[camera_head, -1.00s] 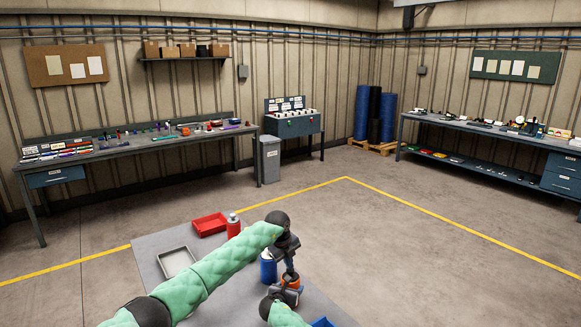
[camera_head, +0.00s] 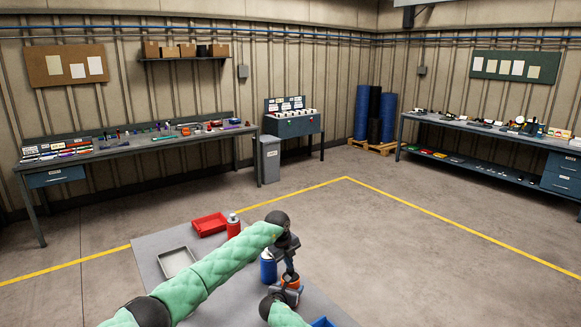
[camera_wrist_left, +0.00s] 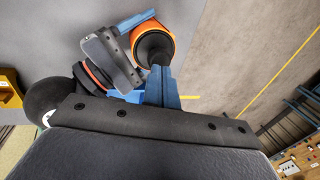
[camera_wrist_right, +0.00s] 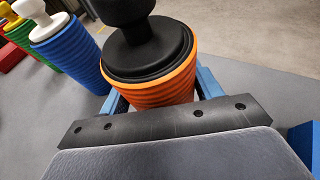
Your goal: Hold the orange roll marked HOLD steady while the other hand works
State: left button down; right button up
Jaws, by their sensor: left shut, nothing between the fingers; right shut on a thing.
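The orange roll (camera_head: 291,280) stands on the grey table and has a black top with a black knob. My right gripper (camera_head: 284,296) is shut around it low down; in the right wrist view the blue fingers press both sides of the ribbed orange body (camera_wrist_right: 160,92). The HOLD mark is not readable. My left gripper (camera_head: 289,268) is shut and empty, pointing down just over the roll's black top. In the left wrist view its blue fingers (camera_wrist_left: 161,82) reach toward the black top of the orange roll (camera_wrist_left: 166,22); I cannot tell if they touch it.
A blue roll (camera_head: 268,268) stands close behind my grippers, and a red roll (camera_head: 234,228) farther back. A red tray (camera_head: 209,232) and a grey tray (camera_head: 165,270) lie at the left. A blue box (camera_wrist_right: 302,143) is at the right.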

pick_arm(q)
jog(key=shift+f, duration=0.5)
pick_arm(e)
jog(key=shift+f, duration=0.1)
dwell(1.1)
pick_arm(q)
jog(key=shift+w+d+v, duration=0.1)
jog(key=shift+d+v, duration=0.05)
jog(key=shift+v, duration=0.65)
jog(key=shift+w+d+v, duration=0.1)
jog(key=shift+d+v, duration=0.05)
jog(key=shift+v, duration=0.65)
jog(key=shift+w+d+v, duration=0.15)
jog(key=shift+v, duration=0.7)
jog(key=shift+r, duration=0.1)
pick_arm(e)
jog(key=o, duration=1.4)
jog(key=shift+c, duration=0.2)
